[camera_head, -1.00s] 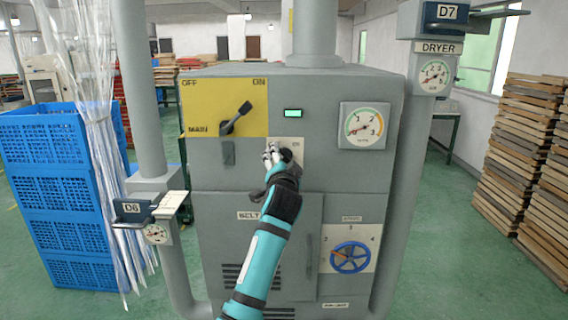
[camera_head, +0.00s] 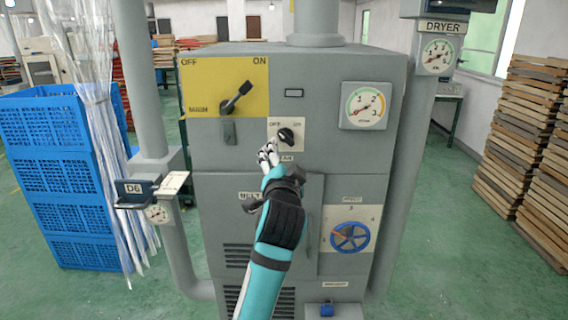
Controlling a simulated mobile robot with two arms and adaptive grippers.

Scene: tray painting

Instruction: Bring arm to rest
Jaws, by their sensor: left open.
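My left gripper (camera_head: 268,153) is open and empty, in front of the grey machine cabinet (camera_head: 350,80). Its fingertips are just below and left of a small black OFF/ON knob (camera_head: 286,136) on a white plate; they look apart from the knob, though the depth gap is hard to tell. My left arm comes up from the bottom centre and covers part of the lower cabinet and the BELT label. My right gripper is not in view.
The main lever (camera_head: 237,97) on the yellow panel points towards ON. The indicator window (camera_head: 293,93) is dark. A blue handwheel (camera_head: 349,236) sits lower right. Pipes flank the cabinet. Blue crates (camera_head: 60,170) stand left and stacked wooden trays (camera_head: 530,140) right, with green floor between.

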